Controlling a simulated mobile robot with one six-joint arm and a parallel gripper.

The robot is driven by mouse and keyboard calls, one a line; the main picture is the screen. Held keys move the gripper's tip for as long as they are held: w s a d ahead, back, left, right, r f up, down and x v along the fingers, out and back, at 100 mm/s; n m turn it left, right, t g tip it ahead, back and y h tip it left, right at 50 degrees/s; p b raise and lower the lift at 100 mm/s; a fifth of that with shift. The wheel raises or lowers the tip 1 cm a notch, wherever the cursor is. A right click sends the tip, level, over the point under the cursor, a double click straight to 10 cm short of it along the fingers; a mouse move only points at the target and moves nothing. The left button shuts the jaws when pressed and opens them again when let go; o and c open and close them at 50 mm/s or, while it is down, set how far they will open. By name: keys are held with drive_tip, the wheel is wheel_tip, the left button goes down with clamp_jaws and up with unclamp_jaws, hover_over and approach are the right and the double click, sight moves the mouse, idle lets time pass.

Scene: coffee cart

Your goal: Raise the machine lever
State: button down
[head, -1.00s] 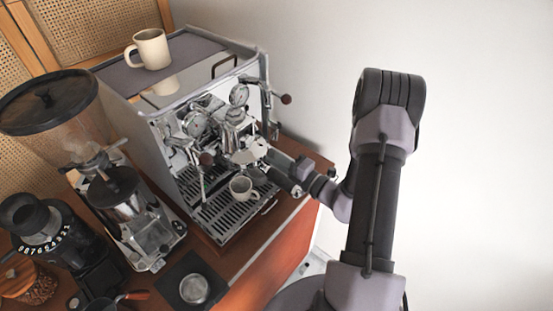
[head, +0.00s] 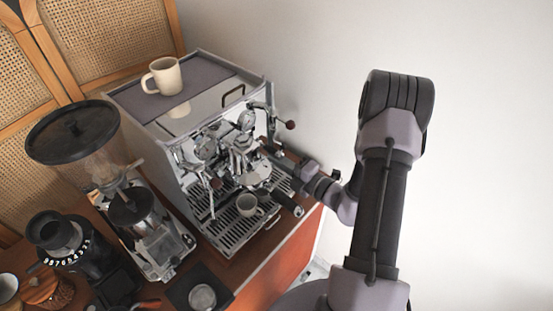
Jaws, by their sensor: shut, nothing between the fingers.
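The silver espresso machine (head: 187,165) stands on the wooden cart, its front facing right and toward me. Its group head (head: 240,157) is at the middle of the front, with a portafilter whose dark handle (head: 287,204) points right. I cannot make out the lever clearly; it is small among the chrome parts and may be partly behind my gripper. My gripper (head: 268,151) reaches in from the right, above the portafilter handle and close to the right of the group head. It is shut with nothing held. Whether it touches the lever cannot be told.
A cream mug (head: 162,76) sits on top of the machine. A grinder (head: 130,210) stands close on the left. The wall side at right is free.

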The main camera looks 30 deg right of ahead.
drive_tip(key=shift+w+r+p, duration=0.1)
drive_tip(key=shift+r+p, duration=0.55)
drive_tip(key=shift+r, duration=0.3)
drive_tip(key=shift+f, duration=0.25)
drive_tip(key=shift+s+d+f+b, duration=0.1)
drive_tip(key=shift+s+f+b, duration=0.05)
drive_tip(key=shift+s+b, duration=0.3)
drive_tip(key=a+v, duration=0.1)
drive_tip(key=v, duration=0.8)
drive_tip(key=shift+s+a+f+b, duration=0.25)
drive_tip(key=shift+a+f+b, duration=0.05)
drive_tip(key=shift+f, duration=0.05)
